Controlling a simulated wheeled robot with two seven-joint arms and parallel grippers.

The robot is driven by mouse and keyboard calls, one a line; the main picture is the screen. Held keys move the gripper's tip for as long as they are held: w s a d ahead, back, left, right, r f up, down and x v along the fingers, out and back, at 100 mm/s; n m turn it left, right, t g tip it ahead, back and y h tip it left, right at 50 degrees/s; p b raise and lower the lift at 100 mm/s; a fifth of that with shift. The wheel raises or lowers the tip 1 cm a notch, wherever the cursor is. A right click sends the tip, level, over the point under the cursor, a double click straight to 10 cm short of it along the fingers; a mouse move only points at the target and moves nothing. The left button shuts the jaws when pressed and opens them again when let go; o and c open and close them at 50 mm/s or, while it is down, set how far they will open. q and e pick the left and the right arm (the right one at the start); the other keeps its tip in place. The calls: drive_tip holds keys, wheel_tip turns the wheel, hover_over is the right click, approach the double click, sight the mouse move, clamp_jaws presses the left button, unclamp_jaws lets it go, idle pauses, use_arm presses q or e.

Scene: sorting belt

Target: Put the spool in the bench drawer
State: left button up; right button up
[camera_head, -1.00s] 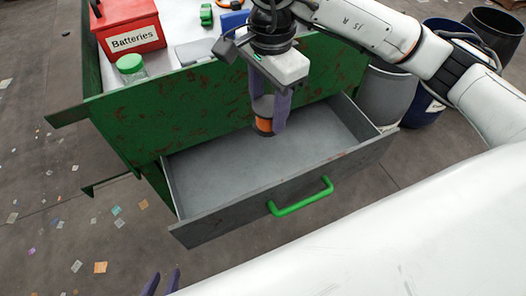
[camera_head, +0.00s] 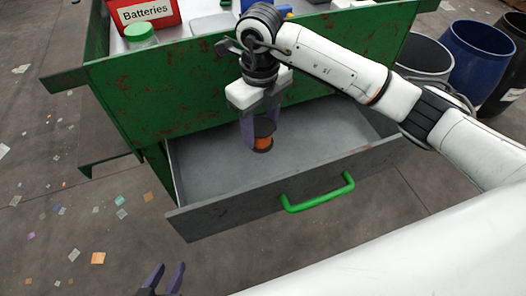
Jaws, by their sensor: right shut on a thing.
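The spool (camera_head: 263,143), orange with dark ends, is held between the purple fingers of my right gripper (camera_head: 261,135). That gripper points down and is shut on the spool, over the open bench drawer (camera_head: 215,165). The spool's clearance above the drawer floor is hard to tell. The drawer is grey inside, looks empty and has a green handle (camera_head: 318,193) on its front. My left gripper (camera_head: 165,277) shows at the bottom edge, its two purple fingers apart, with nothing between them.
The green bench (camera_head: 200,85) stands behind the drawer. On it are a red Batteries box (camera_head: 145,14) and a jar with a green lid (camera_head: 140,36). Several barrels, one blue (camera_head: 478,55), stand at the right. Scraps litter the floor at the left.

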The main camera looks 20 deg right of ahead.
wheel_tip(320, 180, down, 10)
drive_tip(key=shift+b, duration=0.4)
drive_tip(key=shift+f, duration=0.1)
drive_tip(key=o, duration=1)
drive_tip(key=shift+o, duration=0.2)
wheel_tip(320, 180, up, 12)
drive_tip(key=shift+r+p, duration=0.15)
drive_tip(key=shift+p, duration=0.4)
